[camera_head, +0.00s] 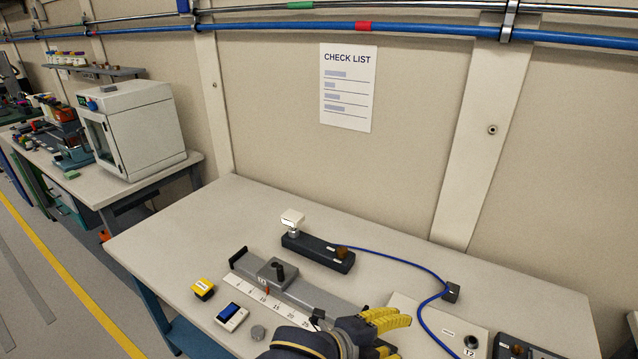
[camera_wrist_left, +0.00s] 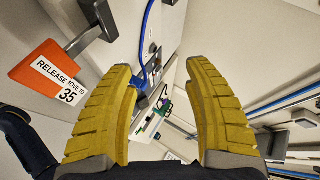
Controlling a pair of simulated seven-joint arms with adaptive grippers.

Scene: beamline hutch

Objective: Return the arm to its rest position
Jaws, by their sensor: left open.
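My left gripper (camera_head: 392,336) is low in the head view, over the front of the table (camera_head: 190,222), with its yellow fingers pointing right. In the left wrist view the two ribbed fingers (camera_wrist_left: 160,72) are spread apart, with nothing held between them. An orange tag (camera_wrist_left: 55,80) reading "RELEASE MOVE TO 35" shows left of the fingers in that view. A grey slide rail (camera_head: 310,294) with a numbered scale lies just left of and behind the gripper, and my arm and hand hide its right end. My right gripper is not seen.
A dark block (camera_head: 318,252) with a white cube on top stands behind the rail, its blue cable (camera_head: 405,261) running right. The table's back left is clear.

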